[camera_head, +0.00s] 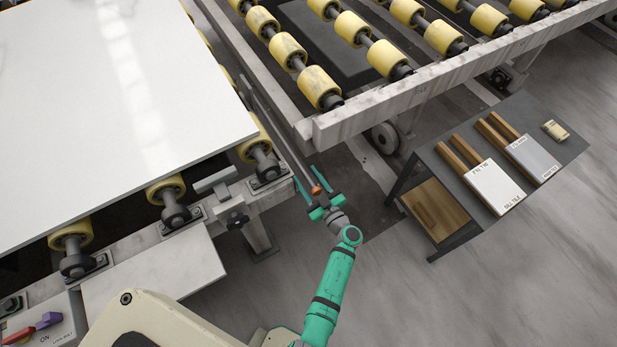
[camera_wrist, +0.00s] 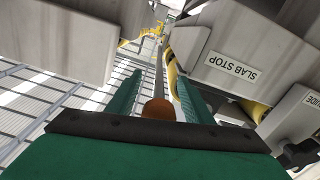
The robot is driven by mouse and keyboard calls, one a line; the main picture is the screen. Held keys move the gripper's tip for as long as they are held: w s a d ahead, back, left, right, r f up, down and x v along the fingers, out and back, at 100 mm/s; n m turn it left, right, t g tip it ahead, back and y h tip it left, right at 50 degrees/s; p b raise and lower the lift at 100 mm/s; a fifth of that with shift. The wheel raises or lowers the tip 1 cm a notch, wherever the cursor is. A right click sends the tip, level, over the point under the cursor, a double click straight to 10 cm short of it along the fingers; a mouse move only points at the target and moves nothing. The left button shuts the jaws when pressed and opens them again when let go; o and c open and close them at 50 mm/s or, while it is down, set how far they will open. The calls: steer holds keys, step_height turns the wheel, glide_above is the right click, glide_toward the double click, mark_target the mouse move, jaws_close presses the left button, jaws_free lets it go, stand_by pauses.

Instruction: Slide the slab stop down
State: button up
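A long thin grey rod (camera_head: 285,135) with an orange-brown rounded end (camera_head: 316,189) runs along the gap between the slab table and the roller frame. In the wrist view the rod (camera_wrist: 159,75) runs away from me and its knob (camera_wrist: 158,111) is close to my palm. A plate labelled SLAB STOP (camera_wrist: 233,66) is to the right of the rod there. My gripper (camera_head: 304,175) is open, with its green fingers on either side of the knob. In the wrist view gaps show between the knob and both fingers (camera_wrist: 160,76). Contact with the palm cannot be told.
A white slab (camera_head: 110,100) lies on yellow rollers at left. The roller frame's beam (camera_head: 430,85) is close beside the rod at upper right. A dark side table (camera_head: 450,203) with sample tiles stands at right. A part marked GUIDE (camera_wrist: 293,121) is right in the wrist view.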

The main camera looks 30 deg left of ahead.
steer(key=shift+w, duration=0.1)
steer(key=shift+s, duration=0.2)
steer(key=shift+s+d, duration=0.25)
steer(key=v, duration=1)
steer(key=shift+w, duration=0.25)
steer(key=shift+d, duration=0.1)
